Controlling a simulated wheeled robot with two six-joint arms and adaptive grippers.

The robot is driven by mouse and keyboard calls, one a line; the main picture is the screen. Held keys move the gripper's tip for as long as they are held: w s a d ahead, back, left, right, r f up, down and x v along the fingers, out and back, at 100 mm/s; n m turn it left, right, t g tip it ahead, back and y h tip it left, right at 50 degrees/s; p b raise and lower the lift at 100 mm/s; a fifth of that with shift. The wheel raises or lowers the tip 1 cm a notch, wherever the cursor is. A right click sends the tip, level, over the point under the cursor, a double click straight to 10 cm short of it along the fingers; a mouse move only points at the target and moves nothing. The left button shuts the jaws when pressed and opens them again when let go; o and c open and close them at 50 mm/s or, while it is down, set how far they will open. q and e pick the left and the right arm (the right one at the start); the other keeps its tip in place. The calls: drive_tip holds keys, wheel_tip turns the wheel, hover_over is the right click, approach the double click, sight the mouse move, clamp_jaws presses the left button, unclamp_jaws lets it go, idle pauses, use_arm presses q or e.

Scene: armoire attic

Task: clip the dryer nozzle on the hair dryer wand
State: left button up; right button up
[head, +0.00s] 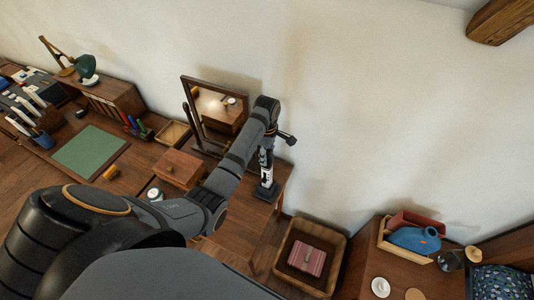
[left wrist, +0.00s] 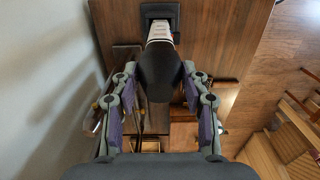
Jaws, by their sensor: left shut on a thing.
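In the left wrist view, the hair dryer wand (left wrist: 160,33) has a pale body and stands in a dark square base (left wrist: 172,12) on the brown table. A black piece, which looks like the dryer nozzle (left wrist: 160,76), sits between my left gripper's fingers (left wrist: 160,88), in line with the wand's end. I cannot tell whether it is seated on the wand or only overlaps it. In the head view, my left gripper (head: 266,158) points down over the white wand (head: 267,179) beside the mirror. The gripper hides the nozzle there. My right gripper is not in view.
A framed mirror (head: 215,112) and a wooden box (head: 179,168) stand close left of the gripper. A wooden crate (head: 290,276) with a striped item is below right. A side table (head: 395,270) holds a tray with a blue item. The wall is close behind.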

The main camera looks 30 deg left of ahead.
use_arm(q)
drive_tip(key=shift+f, duration=0.15)
drive_tip(key=o, duration=1)
drive_tip(key=shift+o, duration=0.3)
drive_tip(key=o, duration=0.4)
drive_tip(key=shift+o, duration=0.2)
drive_tip(key=shift+r, duration=3.05)
